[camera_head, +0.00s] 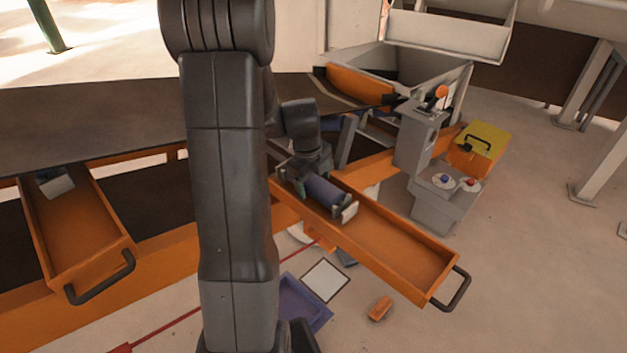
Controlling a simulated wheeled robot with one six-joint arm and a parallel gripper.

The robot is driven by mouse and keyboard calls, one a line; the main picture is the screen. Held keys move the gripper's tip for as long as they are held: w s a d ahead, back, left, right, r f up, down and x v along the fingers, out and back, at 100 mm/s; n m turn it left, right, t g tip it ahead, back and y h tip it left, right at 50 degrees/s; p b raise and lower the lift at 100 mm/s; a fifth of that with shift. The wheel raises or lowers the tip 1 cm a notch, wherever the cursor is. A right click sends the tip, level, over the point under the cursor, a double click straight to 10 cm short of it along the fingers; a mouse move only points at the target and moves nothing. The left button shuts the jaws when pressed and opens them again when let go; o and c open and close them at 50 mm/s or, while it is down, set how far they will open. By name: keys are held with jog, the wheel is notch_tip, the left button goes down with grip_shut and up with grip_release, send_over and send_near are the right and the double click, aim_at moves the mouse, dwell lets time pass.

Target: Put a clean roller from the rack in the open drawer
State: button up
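My gripper (316,185) is over the back end of an open orange drawer (405,249) right of centre. It appears shut on a dark blue roller (325,192), which lies lengthwise along the drawer. A pale end piece shows at the roller's near right end. I cannot tell whether the roller touches the drawer floor. The front part of this drawer is empty. A second open orange drawer (75,235) at the left holds a small grey-white piece at its back. My arm hides the middle of the view, and I cannot make out the rack.
A grey control stand (435,200) with buttons and an orange-topped lever is right of the drawer. On the floor are a blue-purple tray (300,303), a white square (325,280) and an orange-brown block (380,308).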

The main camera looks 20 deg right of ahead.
aim_at(308, 184)
jog(key=shift+r, duration=0.15)
jog(key=shift+r+p, duration=0.25)
jog(key=shift+p, duration=0.2)
notch_tip(308, 184, up, 12)
jog(key=a, duration=0.1)
jog(key=shift+s+a+r, duration=0.15)
jog(key=shift+s+a, duration=0.2)
jog(key=shift+a, duration=0.05)
jog(key=f, duration=0.4)
jog(key=d+f, duration=0.1)
jog(key=f, duration=0.8)
jog(key=shift+w+d, duration=0.35)
jog(key=shift+d, duration=0.05)
jog(key=shift+f+b, duration=0.15)
jog(key=shift+b, duration=0.4)
jog(key=shift+r, duration=0.2)
jog(key=shift+p, duration=0.3)
